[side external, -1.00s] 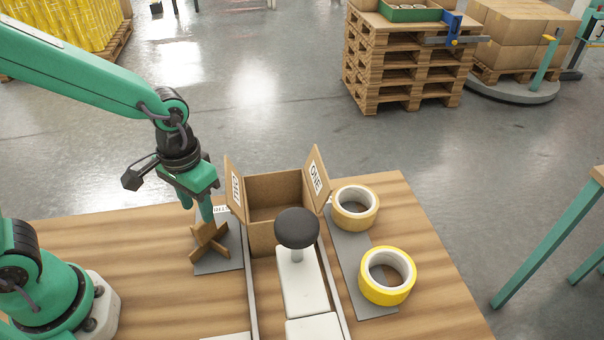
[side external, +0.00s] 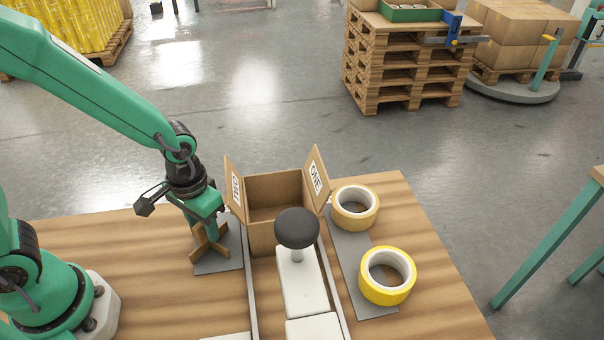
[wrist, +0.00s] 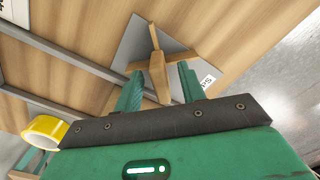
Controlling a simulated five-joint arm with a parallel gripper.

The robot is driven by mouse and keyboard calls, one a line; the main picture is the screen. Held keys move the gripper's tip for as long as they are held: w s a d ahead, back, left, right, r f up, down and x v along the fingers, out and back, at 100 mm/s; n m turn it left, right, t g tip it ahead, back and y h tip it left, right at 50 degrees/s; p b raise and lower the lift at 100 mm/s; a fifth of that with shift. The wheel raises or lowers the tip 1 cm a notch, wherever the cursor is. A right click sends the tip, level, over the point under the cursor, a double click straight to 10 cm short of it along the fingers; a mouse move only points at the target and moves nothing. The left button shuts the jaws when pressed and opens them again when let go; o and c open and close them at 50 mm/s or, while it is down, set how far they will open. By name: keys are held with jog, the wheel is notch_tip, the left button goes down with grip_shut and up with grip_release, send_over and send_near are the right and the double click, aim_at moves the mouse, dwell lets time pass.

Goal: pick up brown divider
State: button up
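The brown divider (side external: 200,249) is a cross of interlocking cardboard panels. It stands on a grey mat (side external: 222,264) left of the open box. In the wrist view the divider (wrist: 157,68) lies between my two green fingers, with one panel running lengthwise between them. My gripper (side external: 211,230) points down over the divider, its fingers low and partly hiding it in the side view. In the wrist view my gripper (wrist: 161,68) is open, with a gap showing on each side of the panel.
An open cardboard box (side external: 274,190) with raised flaps stands right of the divider. A black-topped knob (side external: 297,228) rises in front of it. A tan tape roll (side external: 355,208) and a yellow tape roll (side external: 387,276) lie on a grey strip at right.

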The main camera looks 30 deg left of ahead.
jog(key=shift+f, duration=0.8)
grip_shut()
